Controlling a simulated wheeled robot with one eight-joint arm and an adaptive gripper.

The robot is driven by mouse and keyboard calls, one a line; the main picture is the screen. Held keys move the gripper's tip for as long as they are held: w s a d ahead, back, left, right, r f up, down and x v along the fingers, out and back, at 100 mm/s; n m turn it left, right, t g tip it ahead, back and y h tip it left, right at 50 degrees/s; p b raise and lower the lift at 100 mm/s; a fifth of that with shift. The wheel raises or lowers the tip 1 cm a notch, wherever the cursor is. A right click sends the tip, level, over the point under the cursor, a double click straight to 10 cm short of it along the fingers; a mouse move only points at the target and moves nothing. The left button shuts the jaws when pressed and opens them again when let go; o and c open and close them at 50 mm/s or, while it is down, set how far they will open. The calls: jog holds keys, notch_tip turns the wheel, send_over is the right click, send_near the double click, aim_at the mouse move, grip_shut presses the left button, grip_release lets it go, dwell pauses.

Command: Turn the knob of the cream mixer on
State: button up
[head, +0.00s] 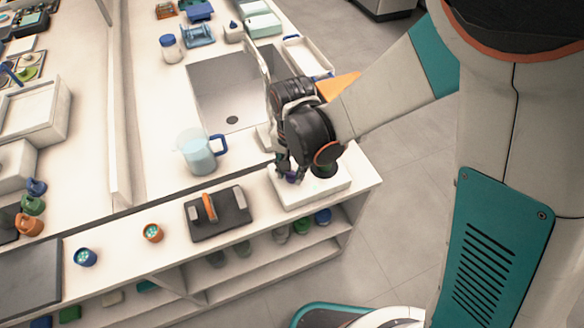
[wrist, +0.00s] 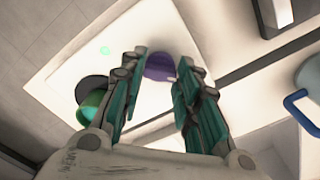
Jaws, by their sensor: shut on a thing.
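The cream mixer (head: 325,188) is a low, pale block on the near right corner of the bench. In the wrist view its pale top (wrist: 125,40) carries a purple knob (wrist: 159,66), a round green and dark part (wrist: 91,106) and a small bright green spot (wrist: 105,50). My gripper (head: 290,174) reaches down over the left part of the mixer. In the wrist view my gripper (wrist: 158,76) has its teal fingers on either side of the purple knob, shut on it. The fingers hide part of the knob in the head view.
A dark pad with an orange-handled item (head: 208,208) lies left of the mixer. A pitcher with a blue handle (head: 197,155) stands behind, near the sink (head: 232,100). Small orange (head: 153,232) and blue (head: 86,256) cups stand farther left. Open floor lies right of the bench.

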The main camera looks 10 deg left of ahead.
aim_at(292, 173)
jog(key=o, duration=1.1)
jog(key=shift+c, duration=0.2)
notch_tip(292, 173, up, 8)
jog(key=shift+f, duration=0.25)
